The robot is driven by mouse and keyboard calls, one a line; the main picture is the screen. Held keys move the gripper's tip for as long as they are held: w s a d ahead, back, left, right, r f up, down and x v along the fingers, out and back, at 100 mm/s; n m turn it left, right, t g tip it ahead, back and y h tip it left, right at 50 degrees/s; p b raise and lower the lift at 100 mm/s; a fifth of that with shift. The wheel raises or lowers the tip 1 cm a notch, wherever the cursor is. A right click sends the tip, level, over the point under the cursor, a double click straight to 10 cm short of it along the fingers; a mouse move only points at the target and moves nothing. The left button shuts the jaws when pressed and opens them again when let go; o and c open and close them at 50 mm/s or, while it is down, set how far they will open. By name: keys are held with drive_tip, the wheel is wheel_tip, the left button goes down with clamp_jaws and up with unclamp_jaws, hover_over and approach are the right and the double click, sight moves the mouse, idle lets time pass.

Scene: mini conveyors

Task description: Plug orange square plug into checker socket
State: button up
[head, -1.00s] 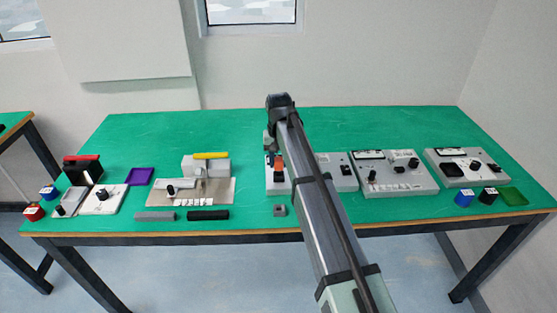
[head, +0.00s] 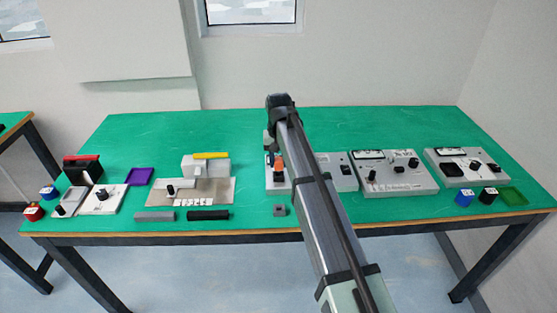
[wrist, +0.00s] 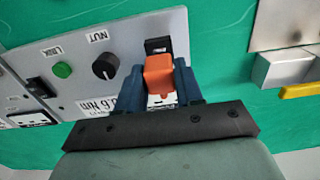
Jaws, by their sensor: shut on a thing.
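The orange square plug (wrist: 158,72) is held between the blue fingers of my gripper (wrist: 160,85), which is shut on it, in the wrist view. A black square socket piece (wrist: 158,45) on the grey panel (wrist: 135,25) shows just beyond the plug, close to it. I cannot tell whether they touch. In the head view the orange plug (head: 279,162) is over the left part of the grey unit (head: 275,187), with a dark part just below it. My arm hides much of that unit. No label names the checker socket legibly.
A black knob (wrist: 106,66) and a green button (wrist: 62,70) sit beside the plug on the panel. More grey units (head: 400,185) stand to the right. The green table (head: 235,130) is clear behind.

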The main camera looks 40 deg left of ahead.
sight(279, 159)
drive_tip(key=shift+f, duration=1.35)
drive_tip(key=o, duration=1.1)
wheel_tip(279, 159, up, 14)
drive_tip(key=shift+f, duration=0.1)
idle(0.4)
